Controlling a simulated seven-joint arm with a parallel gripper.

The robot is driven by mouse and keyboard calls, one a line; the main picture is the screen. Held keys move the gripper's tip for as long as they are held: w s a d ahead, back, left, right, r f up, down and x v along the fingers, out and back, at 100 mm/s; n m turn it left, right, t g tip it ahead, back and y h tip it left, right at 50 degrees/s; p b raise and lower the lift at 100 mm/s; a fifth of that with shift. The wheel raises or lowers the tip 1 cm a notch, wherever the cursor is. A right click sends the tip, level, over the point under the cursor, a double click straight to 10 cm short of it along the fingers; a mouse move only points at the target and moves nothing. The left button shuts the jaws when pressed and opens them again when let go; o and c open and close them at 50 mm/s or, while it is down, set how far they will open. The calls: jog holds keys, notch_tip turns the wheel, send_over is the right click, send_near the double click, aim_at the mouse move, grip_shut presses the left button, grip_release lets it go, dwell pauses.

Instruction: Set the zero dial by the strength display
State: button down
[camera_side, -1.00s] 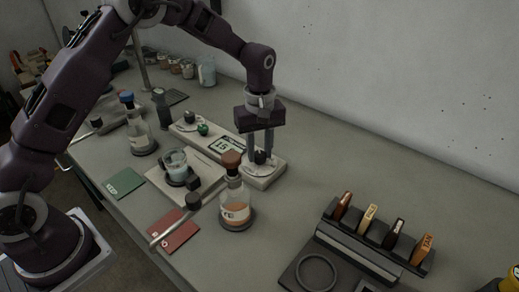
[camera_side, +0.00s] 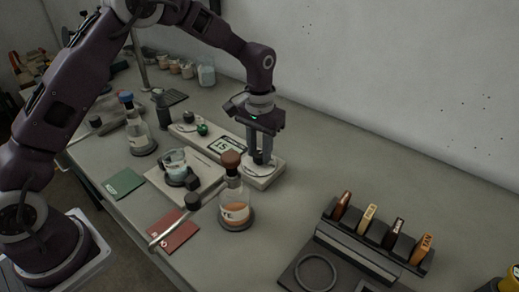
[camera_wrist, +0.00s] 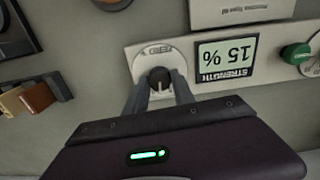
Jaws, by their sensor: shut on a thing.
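The zero dial is a black knob (camera_wrist: 159,77) on a pale round plate (camera_wrist: 146,58) at one end of a long cream panel (camera_side: 272,176). My gripper (camera_side: 262,160) points down over that end and is shut on the knob, its two fingers on either side of it in the wrist view (camera_wrist: 160,92). The strength display (camera_side: 222,145) sits beside the dial and reads 15 %; in the wrist view it appears upside down (camera_wrist: 226,58). A green knob (camera_side: 202,129) is on the panel beyond the display. The dial's marks are too small to read fully.
A brown-stoppered flask (camera_side: 235,207) stands close in front of the dial end. A beaker (camera_side: 175,164) sits on a pale base (camera_side: 210,171). Green (camera_side: 124,183) and red (camera_side: 174,230) cards lie nearby. A rack (camera_side: 360,245) holds labelled sticks at right; the bench behind it is clear.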

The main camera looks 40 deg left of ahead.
jog(key=m, duration=1.1)
jog(key=shift+m, duration=0.5)
dwell(0.3)
jog(key=c, duration=1.1)
grip_release()
jog(key=shift+o, duration=0.2)
